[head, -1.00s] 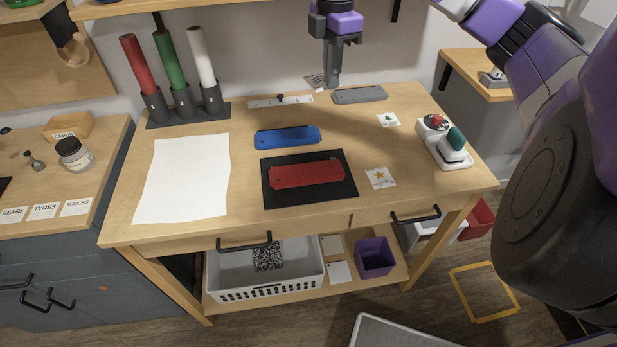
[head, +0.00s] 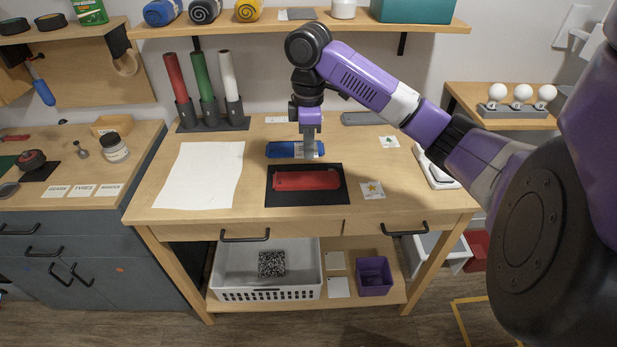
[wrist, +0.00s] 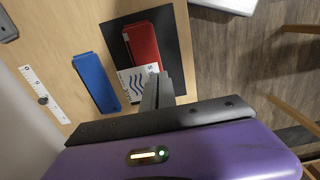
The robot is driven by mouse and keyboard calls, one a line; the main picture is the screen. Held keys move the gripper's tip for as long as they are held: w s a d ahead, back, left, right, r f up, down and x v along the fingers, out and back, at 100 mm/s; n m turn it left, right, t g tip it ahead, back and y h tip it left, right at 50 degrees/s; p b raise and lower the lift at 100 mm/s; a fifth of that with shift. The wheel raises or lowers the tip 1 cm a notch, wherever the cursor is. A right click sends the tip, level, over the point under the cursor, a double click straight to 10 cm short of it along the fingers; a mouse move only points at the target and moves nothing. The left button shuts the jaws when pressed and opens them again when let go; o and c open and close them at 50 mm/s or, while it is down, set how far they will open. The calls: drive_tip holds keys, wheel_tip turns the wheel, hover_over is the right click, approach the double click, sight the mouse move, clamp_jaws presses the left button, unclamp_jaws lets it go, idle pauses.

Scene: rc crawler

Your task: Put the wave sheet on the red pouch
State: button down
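The wave sheet (wrist: 137,83) is a small white sheet with blue wavy lines. In the wrist view it is at the fingertips of my gripper (wrist: 159,92), which look shut on its edge. It overlaps the near end of the red pouch (wrist: 141,42) in that view; the height between them cannot be judged. In the head view the red pouch (head: 306,181) lies flat on a black mat (head: 285,199). The sheet is not clearly visible in the head view.
A large white paper (head: 202,176) lies left of the mat. A star card (head: 372,190) lies right of it and a tree card (head: 389,142) behind that. Three coloured rolls (head: 204,77) stand at the back left. The bench front edge is clear.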

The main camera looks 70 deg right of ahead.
hover_over(309, 185)
wheel_tip(309, 185, down, 4)
drive_tip(key=shift+f, duration=2.7)
drive_tip(key=shift+f, duration=0.1)
drive_tip(key=c, duration=1.7)
unclamp_jaws()
